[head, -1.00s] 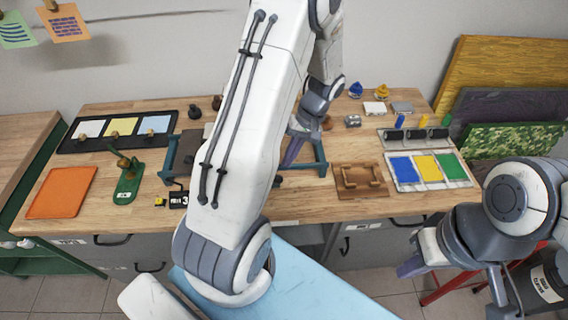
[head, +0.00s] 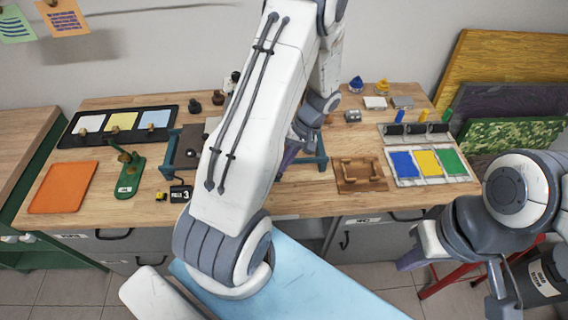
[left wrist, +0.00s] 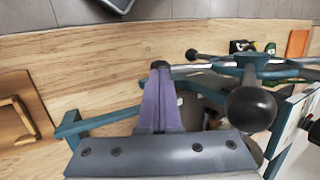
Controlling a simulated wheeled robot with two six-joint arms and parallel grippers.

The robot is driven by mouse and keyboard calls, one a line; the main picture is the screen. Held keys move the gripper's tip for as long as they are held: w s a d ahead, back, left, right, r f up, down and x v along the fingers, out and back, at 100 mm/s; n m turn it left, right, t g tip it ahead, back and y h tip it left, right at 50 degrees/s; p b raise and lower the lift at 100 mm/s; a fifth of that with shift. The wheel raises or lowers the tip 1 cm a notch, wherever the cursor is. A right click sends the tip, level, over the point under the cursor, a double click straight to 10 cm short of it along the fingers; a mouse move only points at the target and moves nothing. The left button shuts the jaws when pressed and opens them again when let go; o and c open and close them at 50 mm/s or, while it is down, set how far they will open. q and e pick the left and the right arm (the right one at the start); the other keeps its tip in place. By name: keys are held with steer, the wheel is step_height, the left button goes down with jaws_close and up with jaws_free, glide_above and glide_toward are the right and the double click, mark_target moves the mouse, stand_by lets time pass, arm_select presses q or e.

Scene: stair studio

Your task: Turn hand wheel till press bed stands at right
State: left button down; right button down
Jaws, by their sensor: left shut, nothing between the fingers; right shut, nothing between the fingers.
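The press's teal frame (head: 170,158) stands on the workbench, its middle hidden behind my left arm in the head view. A dark brownish surface (head: 190,148) shows inside its left part; I cannot tell whether this is the press bed. In the left wrist view, the hand wheel (left wrist: 250,64) has a teal hub, metal spokes and a large black knob (left wrist: 250,108). My left gripper (left wrist: 160,68) is shut and empty, its purple fingers left of the knob; it also shows in the head view (head: 288,160). My right gripper (head: 408,262) is shut and empty, in front of the bench.
On the workbench (head: 130,220) lie an orange mat (head: 64,187), a green stand (head: 128,175) and a black tray with cards (head: 168,115) at left. A wooden tray (head: 358,174) and colored panels (head: 428,163) are at right. Boards (head: 510,75) lean at far right.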

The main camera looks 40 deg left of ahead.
arm_select(q)
steer(key=f+g+y+b, duration=0.1)
steer(key=f+b, duration=0.1)
steer(key=b, duration=0.1)
steer(key=s+a+f+g+y+b, duration=0.1)
steer(key=f+g+y+b, duration=0.1)
steer(key=f+b, duration=0.1)
steer(key=s+a+f+g+y+b, duration=0.1)
steer(key=f+y+b, duration=0.1)
steer(key=b, duration=0.2)
steer(key=shift+a+f+n+g, duration=0.25)
steer(key=shift+f+n+g, duration=0.05)
steer(key=shift+f, duration=0.05)
steer(key=shift+s+a+f+g+y+b, duration=0.4)
steer(key=shift+a+y+b, duration=0.1)
steer(key=shift+b, duration=0.45)
steer(key=shift+s+a+g+b, duration=0.15)
steer(key=shift+s+g+b, duration=0.05)
steer(key=shift+g+b, duration=0.1)
